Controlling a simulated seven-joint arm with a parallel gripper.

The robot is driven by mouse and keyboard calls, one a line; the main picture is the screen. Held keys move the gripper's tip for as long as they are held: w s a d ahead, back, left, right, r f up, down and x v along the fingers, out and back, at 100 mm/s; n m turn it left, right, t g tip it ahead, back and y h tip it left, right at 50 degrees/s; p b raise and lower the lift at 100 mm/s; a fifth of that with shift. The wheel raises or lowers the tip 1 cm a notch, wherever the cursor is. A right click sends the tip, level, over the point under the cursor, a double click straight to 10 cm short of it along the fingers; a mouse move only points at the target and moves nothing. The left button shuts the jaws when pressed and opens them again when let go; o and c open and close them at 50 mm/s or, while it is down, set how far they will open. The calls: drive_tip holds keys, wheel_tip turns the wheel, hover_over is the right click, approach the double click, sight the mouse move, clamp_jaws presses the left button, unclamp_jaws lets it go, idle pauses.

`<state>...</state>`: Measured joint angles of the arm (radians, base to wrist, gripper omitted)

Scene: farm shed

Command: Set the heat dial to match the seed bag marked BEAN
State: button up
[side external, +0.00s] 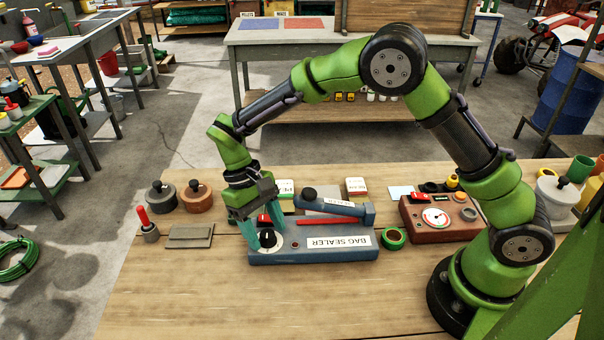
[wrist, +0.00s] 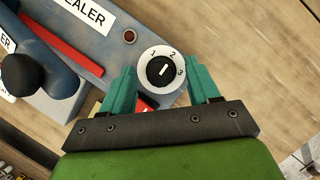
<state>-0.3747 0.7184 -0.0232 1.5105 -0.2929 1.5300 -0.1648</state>
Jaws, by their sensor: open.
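The blue-grey bag sealer (side external: 312,252) lies on the wooden bench, its label upside down in the side view. Its heat dial (side external: 268,239) is a black knob on a white disc, also in the wrist view (wrist: 163,70), marked 1, 2 and 3. The knob's white line seems to point near the 2. My gripper (side external: 258,228) is open, its teal fingers on either side of the dial; in the wrist view the fingertips (wrist: 164,72) flank the disc. Two small packets, left (side external: 284,188) and right (side external: 356,186), stand behind the sealer; I cannot surely read either as BEAN.
Two lidded pots (side external: 197,196), a red-handled tool (side external: 146,225) and a grey flat block (side external: 190,236) stand left of the sealer. A green tape roll (side external: 394,238) and a brown box with a gauge (side external: 438,217) stand right. The front bench is clear.

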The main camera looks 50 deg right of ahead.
drive_tip(key=v, duration=1.7)
drive_tip(key=shift+f, duration=0.1)
drive_tip(key=s+d+r+m+t+y, duration=0.1)
drive_tip(key=s+d+t, duration=0.4)
drive_tip(key=s, duration=0.5)
drive_tip(key=s+d+r+m+t+y, duration=0.1)
drive_tip(key=s+d+r+m+t, duration=0.2)
drive_tip(key=s+d+t, duration=0.3)
drive_tip(key=s+d, duration=0.2)
drive_tip(key=s, duration=0.2)
drive_tip(key=shift+s+d+t, duration=0.3)
drive_tip(key=shift+s+d, duration=0.1)
